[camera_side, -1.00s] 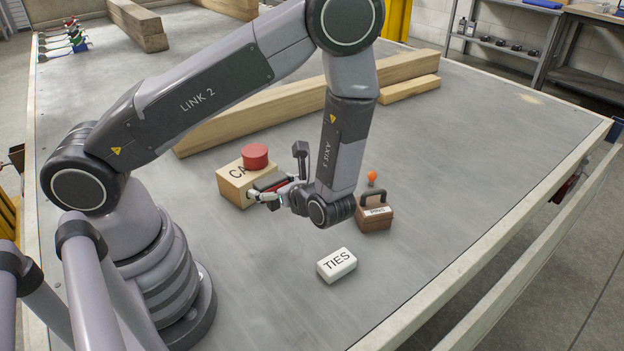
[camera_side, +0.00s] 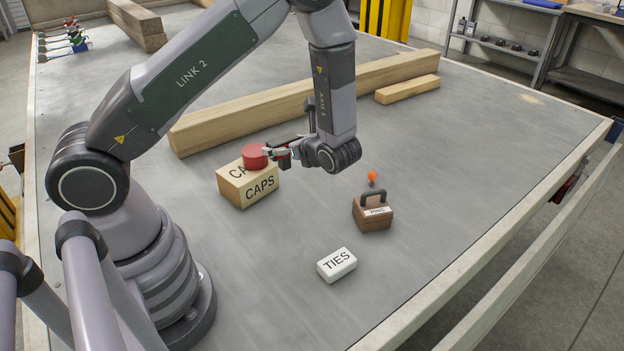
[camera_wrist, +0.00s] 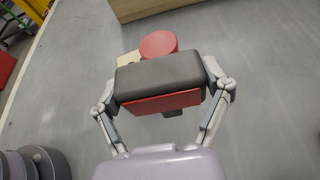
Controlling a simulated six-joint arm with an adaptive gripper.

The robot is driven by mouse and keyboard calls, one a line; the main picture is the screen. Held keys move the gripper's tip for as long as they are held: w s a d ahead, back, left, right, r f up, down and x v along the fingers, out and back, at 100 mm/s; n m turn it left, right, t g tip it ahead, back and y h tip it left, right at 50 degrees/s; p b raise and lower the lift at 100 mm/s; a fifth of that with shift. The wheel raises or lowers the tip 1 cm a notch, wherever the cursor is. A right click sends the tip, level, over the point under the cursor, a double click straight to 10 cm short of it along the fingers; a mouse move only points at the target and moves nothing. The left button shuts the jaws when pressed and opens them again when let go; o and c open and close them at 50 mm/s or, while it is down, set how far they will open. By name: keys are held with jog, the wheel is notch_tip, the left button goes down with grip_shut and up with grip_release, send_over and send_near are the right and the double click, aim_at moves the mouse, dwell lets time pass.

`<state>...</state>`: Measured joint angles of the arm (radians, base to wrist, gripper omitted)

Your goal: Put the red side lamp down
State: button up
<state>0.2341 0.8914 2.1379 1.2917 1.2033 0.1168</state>
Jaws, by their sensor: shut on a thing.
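My gripper (camera_side: 280,153) is shut on the red side lamp (camera_side: 284,161), just right of the red round cap on the CAPS box in the side view. In the wrist view the lamp (camera_wrist: 158,78) is a dark grey block with a red face, gripped at both ends between the fingers (camera_wrist: 160,85). In the side view the fingers partly hide it. It appears to be held above the table. I cannot tell whether it touches the red cap.
The wooden CAPS box (camera_side: 247,187) carries the red round cap (camera_side: 254,155). A brown PINS case (camera_side: 372,218), an orange knob (camera_side: 372,176) and a white TIES box (camera_side: 337,265) stand to the right. Timber beams (camera_side: 290,107) lie behind. The grey table's (camera_side: 450,180) right side is largely clear.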

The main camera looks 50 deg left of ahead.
jog(key=w+a+f, duration=0.1)
jog(key=w+f, duration=0.2)
jog(key=w, duration=0.1)
jog(key=w+a+f, duration=0.2)
jog(key=w+f, duration=0.1)
jog(key=w, duration=0.2)
jog(key=w+a+f, duration=0.1)
jog(key=w+f, duration=0.2)
jog(key=w, duration=0.1)
jog(key=shift+w+a+f, duration=0.15)
jog(key=shift+w+a, duration=0.05)
jog(key=shift+w, duration=0.1)
jog(key=shift+w+f, duration=0.2)
jog(key=shift+f, duration=1.5)
jog(key=shift+f, duration=0.2)
jog(key=o, duration=1.2)
jog(key=shift+c, duration=0.2)
